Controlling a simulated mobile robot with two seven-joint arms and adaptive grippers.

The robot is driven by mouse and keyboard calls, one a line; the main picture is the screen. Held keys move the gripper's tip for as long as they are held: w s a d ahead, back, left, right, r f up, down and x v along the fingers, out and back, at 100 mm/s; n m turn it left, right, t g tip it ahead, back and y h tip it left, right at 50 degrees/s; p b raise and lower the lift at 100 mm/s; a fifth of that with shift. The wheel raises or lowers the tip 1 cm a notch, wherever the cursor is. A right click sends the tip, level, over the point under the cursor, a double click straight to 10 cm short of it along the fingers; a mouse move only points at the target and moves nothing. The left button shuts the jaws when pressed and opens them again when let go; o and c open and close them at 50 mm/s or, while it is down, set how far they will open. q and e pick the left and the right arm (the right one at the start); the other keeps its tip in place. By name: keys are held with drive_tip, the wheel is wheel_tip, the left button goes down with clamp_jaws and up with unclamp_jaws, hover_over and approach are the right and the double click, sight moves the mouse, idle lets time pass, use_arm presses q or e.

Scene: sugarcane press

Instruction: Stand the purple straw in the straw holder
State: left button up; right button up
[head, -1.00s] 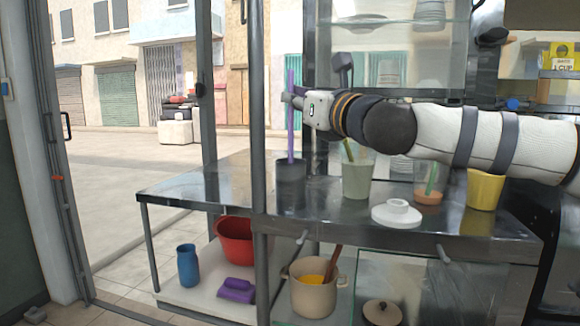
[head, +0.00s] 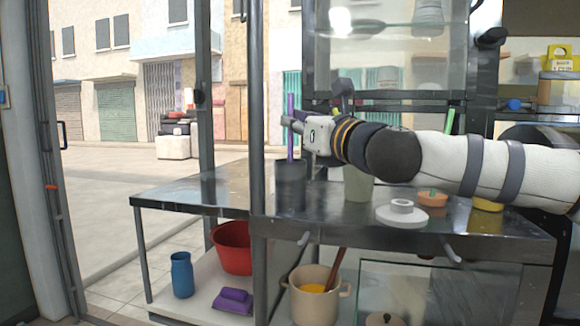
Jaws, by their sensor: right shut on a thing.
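The purple straw (head: 290,145) stands upright above the dark grey straw holder (head: 290,188) on the metal table. Its lower end drops behind the holder's near rim, so it appears to be inside, and that end is hidden. My right gripper (head: 290,122) is shut on the straw's upper part, a little above the holder. A short piece of straw sticks up above the fingers. My left gripper is not in view.
A pale green cup (head: 358,184), a white lid (head: 402,213) and an orange cup (head: 432,199) stand right of the holder, partly under my right arm. A vertical post (head: 258,120) rises close left of the holder. Table space (head: 200,185) farther left is clear.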

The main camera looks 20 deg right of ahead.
drive_tip(key=o, duration=0.7)
drive_tip(key=shift+o, duration=0.2)
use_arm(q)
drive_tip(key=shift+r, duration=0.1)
use_arm(e)
drive_tip(key=shift+r, duration=0.1)
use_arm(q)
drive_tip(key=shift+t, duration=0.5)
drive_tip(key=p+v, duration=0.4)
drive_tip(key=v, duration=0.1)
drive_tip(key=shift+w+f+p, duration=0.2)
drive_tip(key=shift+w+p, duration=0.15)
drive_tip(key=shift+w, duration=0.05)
use_arm(e)
wheel_tip(320, 180, up, 7)
